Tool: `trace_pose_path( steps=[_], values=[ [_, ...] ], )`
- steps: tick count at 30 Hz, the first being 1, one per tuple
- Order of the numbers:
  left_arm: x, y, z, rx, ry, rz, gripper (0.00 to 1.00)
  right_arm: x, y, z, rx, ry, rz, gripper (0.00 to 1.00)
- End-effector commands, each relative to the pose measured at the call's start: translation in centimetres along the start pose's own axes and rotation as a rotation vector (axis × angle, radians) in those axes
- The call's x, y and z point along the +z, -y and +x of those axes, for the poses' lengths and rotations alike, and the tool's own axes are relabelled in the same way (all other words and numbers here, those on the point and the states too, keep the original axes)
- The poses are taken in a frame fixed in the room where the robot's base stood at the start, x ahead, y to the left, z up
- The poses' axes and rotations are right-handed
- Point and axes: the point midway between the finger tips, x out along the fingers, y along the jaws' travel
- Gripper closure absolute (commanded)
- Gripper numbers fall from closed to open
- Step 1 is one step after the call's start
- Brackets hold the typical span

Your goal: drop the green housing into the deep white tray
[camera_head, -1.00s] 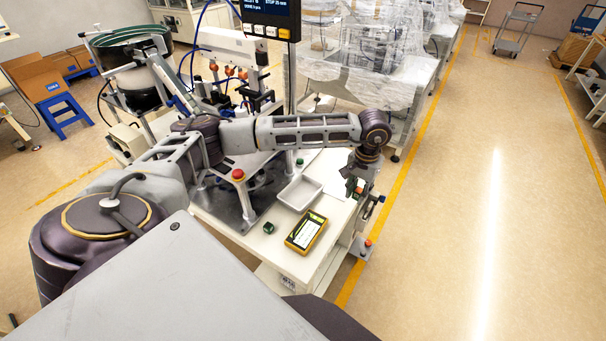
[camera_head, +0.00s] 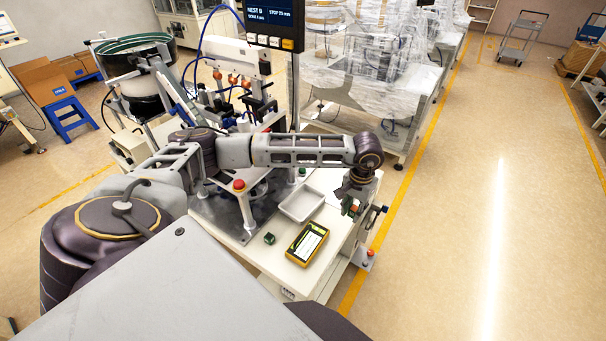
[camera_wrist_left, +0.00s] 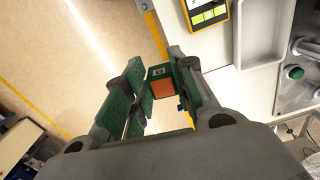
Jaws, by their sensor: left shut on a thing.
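My left gripper (camera_head: 352,208) hangs over the right edge of the white table, to the right of the white tray. In the left wrist view the gripper (camera_wrist_left: 158,88) has its green-padded fingers around the green housing (camera_wrist_left: 158,72), a small box with an orange face and a pale label. It is shut on the housing and holds it above the table edge and floor. The white tray (camera_head: 302,204) lies on the table and looks empty; part of it shows in the left wrist view (camera_wrist_left: 262,58). My right gripper is not in view.
A yellow handheld device (camera_head: 307,244) lies in front of the tray. A small dark green part (camera_head: 269,238) sits to the device's left. A red button (camera_head: 239,184) and the feeder machine stand left of and behind the tray.

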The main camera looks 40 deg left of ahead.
Motion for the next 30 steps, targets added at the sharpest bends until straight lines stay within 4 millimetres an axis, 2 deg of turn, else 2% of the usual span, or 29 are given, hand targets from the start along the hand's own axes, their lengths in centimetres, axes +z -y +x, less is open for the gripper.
trace_pose_path(
  steps=[1,8,15,21,30],
  values=[
    [0.5,0.2,1.1,0.000,0.004,-0.004,0.95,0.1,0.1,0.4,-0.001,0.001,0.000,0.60],
    [2.1,1.4,4.6,0.000,0.004,-0.040,0.95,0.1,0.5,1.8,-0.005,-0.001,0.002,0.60],
    [2.4,3.9,7.2,0.000,0.003,-0.120,0.95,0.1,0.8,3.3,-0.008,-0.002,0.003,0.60],
    [1.6,7.2,8.7,-0.001,0.002,-0.212,0.95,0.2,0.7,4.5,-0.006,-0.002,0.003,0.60],
    [-0.4,13.0,8.9,-0.001,0.000,-0.402,0.95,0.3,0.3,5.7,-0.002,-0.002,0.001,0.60]
  ],
)
